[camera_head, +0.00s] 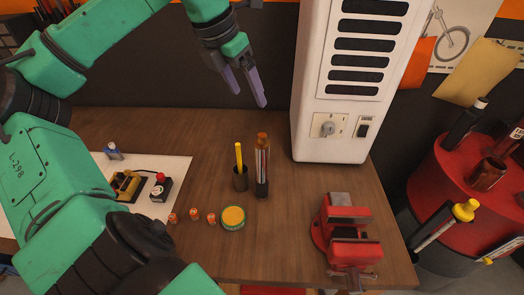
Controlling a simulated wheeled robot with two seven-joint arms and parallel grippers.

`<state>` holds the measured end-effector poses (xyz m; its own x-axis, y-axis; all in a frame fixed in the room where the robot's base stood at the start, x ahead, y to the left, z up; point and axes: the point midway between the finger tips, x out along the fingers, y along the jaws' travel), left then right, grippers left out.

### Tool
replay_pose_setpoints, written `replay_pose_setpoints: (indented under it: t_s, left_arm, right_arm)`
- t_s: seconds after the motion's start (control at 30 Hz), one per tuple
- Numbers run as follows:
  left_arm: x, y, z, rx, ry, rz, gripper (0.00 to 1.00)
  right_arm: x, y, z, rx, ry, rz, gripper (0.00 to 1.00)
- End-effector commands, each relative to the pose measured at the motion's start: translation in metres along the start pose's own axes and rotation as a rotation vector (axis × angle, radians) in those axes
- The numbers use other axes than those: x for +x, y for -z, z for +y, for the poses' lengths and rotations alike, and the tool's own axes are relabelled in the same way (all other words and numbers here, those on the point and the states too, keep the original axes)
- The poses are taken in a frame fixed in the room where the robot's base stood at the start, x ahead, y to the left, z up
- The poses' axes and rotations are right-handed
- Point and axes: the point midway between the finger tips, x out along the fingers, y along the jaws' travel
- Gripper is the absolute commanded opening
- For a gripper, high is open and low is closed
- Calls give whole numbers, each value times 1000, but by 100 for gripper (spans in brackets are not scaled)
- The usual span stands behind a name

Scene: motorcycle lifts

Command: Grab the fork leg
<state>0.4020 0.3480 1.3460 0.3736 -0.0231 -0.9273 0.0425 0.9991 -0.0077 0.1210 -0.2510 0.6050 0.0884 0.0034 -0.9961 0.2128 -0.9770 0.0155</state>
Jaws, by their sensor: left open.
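The fork leg (262,168) appears to be the slim upright piece with an orange-brown top, a pale striped middle and a dark lower end. It stands on the wooden bench, just right of a dark cup (240,181) holding a yellow stick. My left gripper (249,97) is open and empty, its two purple fingers pointing down. In the picture it is above the fork leg and apart from it. My right gripper is not in view.
A red vise (345,232) sits at the bench's right. A tall white cabinet (310,140) stands behind. A yellow-topped tin (233,218) and several small orange-red items (195,214) lie in front of the cup. A red drum (440,185) with parts stands beyond the right edge.

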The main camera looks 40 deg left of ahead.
Motion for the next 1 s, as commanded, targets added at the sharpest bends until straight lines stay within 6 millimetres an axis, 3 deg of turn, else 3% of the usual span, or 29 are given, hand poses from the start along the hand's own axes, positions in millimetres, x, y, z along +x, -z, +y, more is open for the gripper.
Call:
replay_pose_setpoints:
  t_s: [0.03, 0.47, 0.63, 0.83, 1.0]
  left_arm:
    - [12, 5, 0, 1, 0, -2, 84]
    - [78, 32, 0, 0, 0, -2, 84]
    - [93, 31, 0, 0, 3, 0, 84]
    - [144, 30, -1, 0, 5, 1, 84]
    - [170, 31, 0, 0, 2, 0, 84]
  right_arm:
    - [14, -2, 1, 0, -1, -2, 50]
    - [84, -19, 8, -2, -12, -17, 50]
    - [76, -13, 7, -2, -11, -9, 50]
    - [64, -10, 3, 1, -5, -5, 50]
    - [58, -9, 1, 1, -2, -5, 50]
